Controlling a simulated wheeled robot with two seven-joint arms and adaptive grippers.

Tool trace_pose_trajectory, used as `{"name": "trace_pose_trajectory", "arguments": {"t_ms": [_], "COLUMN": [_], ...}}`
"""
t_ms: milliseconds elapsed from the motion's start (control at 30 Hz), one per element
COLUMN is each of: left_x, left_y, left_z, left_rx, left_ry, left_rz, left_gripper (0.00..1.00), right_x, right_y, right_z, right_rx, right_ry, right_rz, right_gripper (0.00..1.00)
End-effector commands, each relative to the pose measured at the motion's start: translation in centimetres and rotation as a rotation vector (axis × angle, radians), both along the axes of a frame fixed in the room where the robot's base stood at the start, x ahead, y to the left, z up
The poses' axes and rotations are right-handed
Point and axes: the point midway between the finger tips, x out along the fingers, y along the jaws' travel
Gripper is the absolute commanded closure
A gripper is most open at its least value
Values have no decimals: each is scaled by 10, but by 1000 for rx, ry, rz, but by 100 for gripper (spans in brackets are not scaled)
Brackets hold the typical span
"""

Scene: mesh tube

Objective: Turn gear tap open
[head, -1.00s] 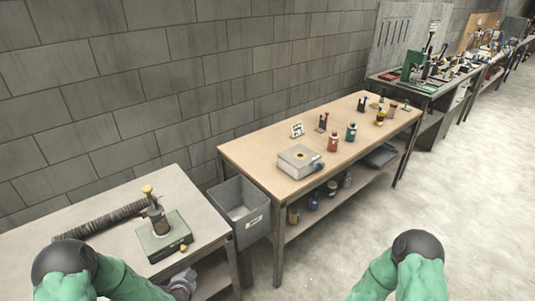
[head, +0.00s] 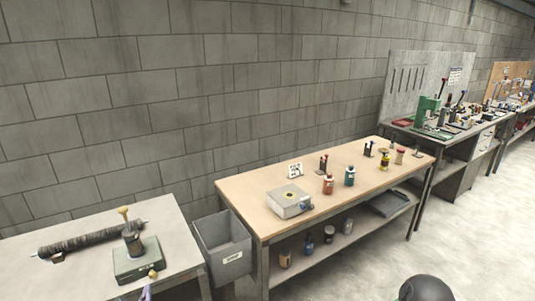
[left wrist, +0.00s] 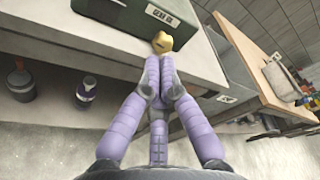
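The gear tap is a small brass-yellow knob (head: 153,274) low on the front of a dark green box (head: 135,262) on the left table. In the left wrist view the tap (left wrist: 162,42) sits below a label reading roughly "GEAR OIL" on the box (left wrist: 115,14). My left gripper (left wrist: 160,66) has purple fingers with their tips together, just short of the tap; whether they touch it is unclear. Only its tip (head: 147,292) shows in the head view, just below the tap. My right gripper is out of view; only a dark part of my right arm shows.
A grey bin (head: 222,247) stands between the left table (head: 185,245) and a wooden workbench (head: 250,190) holding a box and bottles. A ribbed dark roll (head: 85,240) lies behind the green box. Bottles (left wrist: 86,92) stand on the shelf below.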

Motion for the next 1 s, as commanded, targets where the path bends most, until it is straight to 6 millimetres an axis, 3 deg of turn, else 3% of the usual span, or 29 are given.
{"name": "trace_pose_trajectory", "arguments": {"t_ms": [233,500,1000], "left_x": [25,46,51], "left_y": [15,28,31], "left_z": [-1,-2,0], "left_rx": [-2,-3,-3], "left_ry": [-1,-1,0], "left_rz": [0,0,0], "left_gripper": [100,100,100], "right_x": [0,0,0], "right_y": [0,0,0], "right_z": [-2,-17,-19], "right_rx": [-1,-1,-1], "right_ry": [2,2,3], "right_rz": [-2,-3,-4], "right_gripper": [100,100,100]}}
